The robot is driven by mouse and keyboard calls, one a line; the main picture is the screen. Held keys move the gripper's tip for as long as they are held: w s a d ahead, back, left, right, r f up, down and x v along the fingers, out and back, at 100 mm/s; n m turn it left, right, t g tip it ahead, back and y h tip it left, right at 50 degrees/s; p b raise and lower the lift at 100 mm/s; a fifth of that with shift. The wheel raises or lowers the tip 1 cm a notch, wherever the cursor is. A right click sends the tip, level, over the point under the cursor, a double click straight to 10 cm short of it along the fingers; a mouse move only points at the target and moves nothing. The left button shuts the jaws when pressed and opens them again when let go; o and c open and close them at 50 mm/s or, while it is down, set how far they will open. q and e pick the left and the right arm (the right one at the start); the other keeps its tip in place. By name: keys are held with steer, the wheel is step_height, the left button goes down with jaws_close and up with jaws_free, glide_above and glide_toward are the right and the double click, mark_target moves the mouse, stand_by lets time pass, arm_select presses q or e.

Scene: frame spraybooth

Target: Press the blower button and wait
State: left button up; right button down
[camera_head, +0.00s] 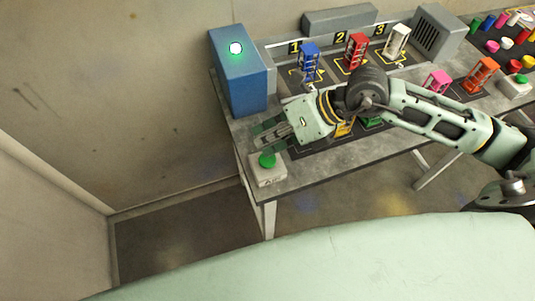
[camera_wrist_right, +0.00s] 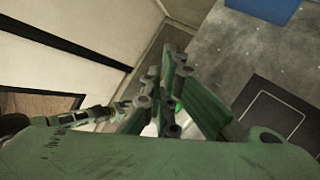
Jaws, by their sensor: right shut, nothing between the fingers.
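A green push button (camera_head: 267,160) sits on a small pale box (camera_head: 268,177) at the table's near left corner. My right gripper (camera_head: 268,139) is shut and empty, its fingertips just above and behind this button in the head view; I cannot tell whether they touch it. In the right wrist view my right gripper's fingers (camera_wrist_right: 172,88) hide most of the button; only a bit of green shows between them. A second green button (camera_head: 521,79) stands on a pale box at the table's right. No label tells which is the blower button. My left gripper is not in view.
A blue box (camera_head: 240,80) with a lit green-white lamp (camera_head: 236,48) stands at the table's left end. Blue (camera_head: 309,61), red (camera_head: 356,51) and white (camera_head: 397,40) frames stand at numbered places. A grey louvred unit (camera_head: 437,35) is behind. Colourful pots fill the far right.

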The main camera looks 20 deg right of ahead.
steer(key=shift+r, duration=0.15)
step_height(320, 180, up, 5)
steer(key=p, duration=0.3)
stand_by(0.4)
stand_by(4.7)
